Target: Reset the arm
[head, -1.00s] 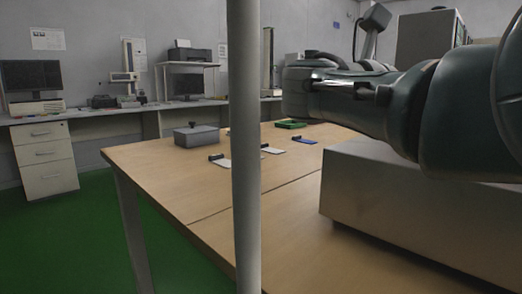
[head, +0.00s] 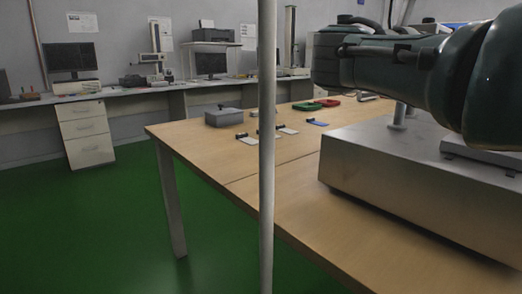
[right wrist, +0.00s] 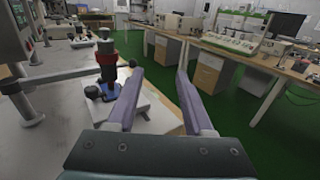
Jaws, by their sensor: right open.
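My right arm (head: 430,65), with dark green rounded links, reaches in from the right in the head view, above a grey metal box-shaped base (head: 420,185). Its gripper does not show clearly there. In the right wrist view my right gripper (right wrist: 160,73) has two purple-grey fingers spread wide with nothing between them. A device with a red and black column (right wrist: 107,62) on a light plate (right wrist: 150,112) stands just left of and beyond the left finger. My left gripper is in neither view.
A wooden table (head: 235,170) carries a grey lidded box (head: 225,118), a green tray (head: 306,106), a red tray (head: 328,102) and small flat pieces. A vertical pole (head: 266,200) crosses the head view. Open green floor (head: 110,230) lies to the left.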

